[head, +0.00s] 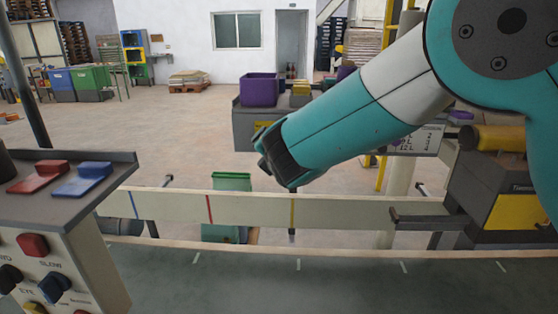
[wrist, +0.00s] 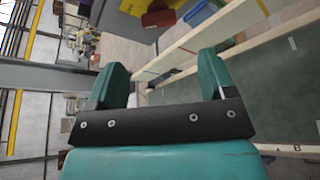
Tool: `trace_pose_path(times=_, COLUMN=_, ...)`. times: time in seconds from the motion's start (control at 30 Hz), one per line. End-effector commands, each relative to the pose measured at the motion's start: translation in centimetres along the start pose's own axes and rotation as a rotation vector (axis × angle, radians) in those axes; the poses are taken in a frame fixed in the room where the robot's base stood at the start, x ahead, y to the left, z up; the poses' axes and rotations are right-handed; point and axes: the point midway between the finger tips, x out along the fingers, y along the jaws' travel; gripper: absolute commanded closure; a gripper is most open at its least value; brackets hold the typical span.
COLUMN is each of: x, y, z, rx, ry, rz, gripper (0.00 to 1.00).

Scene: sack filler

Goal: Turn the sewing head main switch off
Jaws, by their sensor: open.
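A control panel (head: 60,255) stands at the left of the head view, cut off by the picture edge. Its face carries a red button (head: 33,245), a dark blue knob (head: 54,284) and a black knob (head: 10,278). "SLOW" and "EYE" can be read; I cannot tell which control is the sewing head main switch, or its position. A red block (head: 40,177) and a blue block (head: 82,180) sit on the panel's top. My gripper (wrist: 163,75) is open and empty in the wrist view, its two teal fingers wide apart. My arm is well right of the panel, touching nothing visible.
A pale rail (head: 250,209) with coloured marks crosses behind a green-grey surface (head: 250,280). A purple bin (head: 258,88) stands beyond it. A dark machine with a yellow plate (head: 520,213) is at the right. Open floor (head: 180,130) lies behind.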

Motion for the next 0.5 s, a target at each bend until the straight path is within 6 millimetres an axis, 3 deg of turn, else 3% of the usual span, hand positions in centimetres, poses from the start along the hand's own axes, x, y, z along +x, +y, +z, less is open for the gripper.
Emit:
trace_pose_path(times=0.2, x=-4.8, y=-0.1, z=-0.2, rx=-0.001, ry=0.002, rz=0.003, gripper=0.23)
trace_pose_path(times=0.5, x=-7.2, y=0.0, z=-0.1, rx=0.000, ry=0.001, rz=0.000, gripper=0.23)
